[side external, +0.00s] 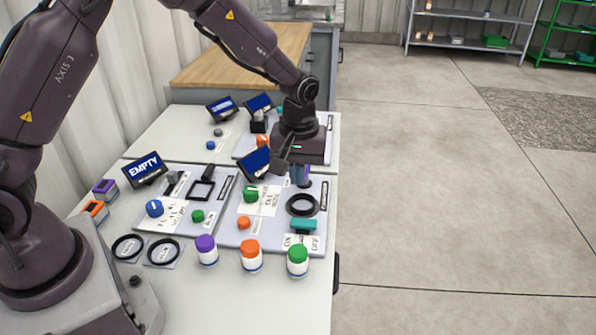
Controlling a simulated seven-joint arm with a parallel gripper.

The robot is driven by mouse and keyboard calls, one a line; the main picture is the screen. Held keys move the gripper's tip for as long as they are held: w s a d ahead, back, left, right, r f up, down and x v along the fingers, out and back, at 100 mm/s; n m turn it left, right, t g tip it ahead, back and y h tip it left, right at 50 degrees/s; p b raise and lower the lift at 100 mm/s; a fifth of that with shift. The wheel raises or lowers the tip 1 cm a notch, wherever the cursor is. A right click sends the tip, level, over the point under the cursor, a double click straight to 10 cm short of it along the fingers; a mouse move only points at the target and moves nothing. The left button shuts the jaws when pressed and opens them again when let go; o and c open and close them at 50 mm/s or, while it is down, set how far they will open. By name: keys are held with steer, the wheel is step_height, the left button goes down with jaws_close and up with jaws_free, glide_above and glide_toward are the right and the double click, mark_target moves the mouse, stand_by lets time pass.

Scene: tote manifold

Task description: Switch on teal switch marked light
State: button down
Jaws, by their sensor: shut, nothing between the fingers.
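A teal switch (304,225) sits on the near right grey panel (228,235), by its front right corner. White labels reading ON and OFF lie just in front of it; a "light" marking is too small to read. My gripper (303,183) points down over the same panel, behind the switch and behind a black ring (302,204). Its fingers are shut and empty, apart from the switch. Part of a second teal piece (281,111) shows on the back panel, partly hidden by my arm.
A green knob (250,194), an orange button (243,223) and a tilted screen (256,163) share the panel. Purple, orange and green-capped jars (297,261) stand along its front. A panel with a blue knob (154,208) and an EMPTY screen (145,169) lies left. Floor is right of the table.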

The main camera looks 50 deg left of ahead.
mark_target(303, 223)
step_height(303, 223, down, 11)
steer(key=shift+r, duration=0.15)
steer(key=shift+s, duration=0.1)
steer(key=shift+a+f, duration=0.15)
steer(key=shift+f, duration=0.15)
stand_by(0.4)
steer(key=shift+w+d+r, duration=0.25)
steer(key=shift+w+d, duration=0.25)
steer(key=shift+d, duration=0.15)
steer(key=shift+r, duration=0.1)
